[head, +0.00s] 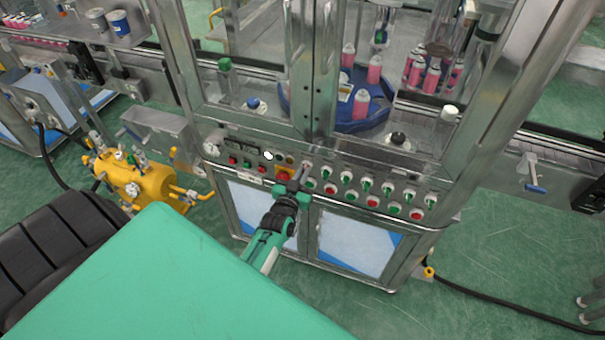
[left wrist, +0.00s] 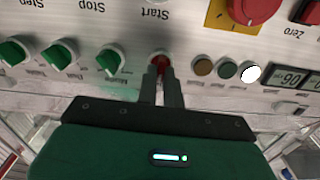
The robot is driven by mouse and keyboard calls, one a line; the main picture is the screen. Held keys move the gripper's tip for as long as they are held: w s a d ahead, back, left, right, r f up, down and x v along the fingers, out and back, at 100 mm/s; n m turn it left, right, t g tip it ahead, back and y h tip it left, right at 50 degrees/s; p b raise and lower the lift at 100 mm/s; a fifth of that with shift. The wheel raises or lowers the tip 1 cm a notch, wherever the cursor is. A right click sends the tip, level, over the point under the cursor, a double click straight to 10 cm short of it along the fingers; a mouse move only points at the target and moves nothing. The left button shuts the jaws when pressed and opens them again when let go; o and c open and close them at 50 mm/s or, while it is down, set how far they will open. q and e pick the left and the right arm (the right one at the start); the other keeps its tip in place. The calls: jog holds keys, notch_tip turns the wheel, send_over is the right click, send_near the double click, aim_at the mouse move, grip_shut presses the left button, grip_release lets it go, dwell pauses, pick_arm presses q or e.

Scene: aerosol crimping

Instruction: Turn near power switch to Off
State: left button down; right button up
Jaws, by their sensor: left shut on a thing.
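The near power switch appears as a small red knob on a pale round base (left wrist: 159,60) on the machine's front panel, with any label on it hidden. My left gripper (head: 303,173) reaches up to the panel from below. In the left wrist view, the picture is upside down and the two narrow fingers (left wrist: 161,76) are closed together on the red knob, covering most of it. The knob's exact angle cannot be told. My right gripper is not in view.
A red emergency button on a yellow plate (left wrist: 252,10) sits close by. A lit white lamp (left wrist: 250,73) and a row of green knobs (left wrist: 112,62) flank the switch. Above are glass doors and pink cans (head: 361,104). A yellow tank (head: 127,177) stands left.

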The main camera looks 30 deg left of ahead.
pick_arm(q)
jog(key=shift+a+f+n, duration=0.1)
jog(key=shift+a+n, duration=0.05)
jog(key=shift+n, duration=3.15)
jog(key=c, duration=1.5)
grip_release()
jog(key=shift+c, duration=0.2)
jog(key=shift+s, duration=0.1)
jog(key=b+v, duration=0.3)
jog(key=v, duration=1)
jog(key=shift+s, duration=0.3)
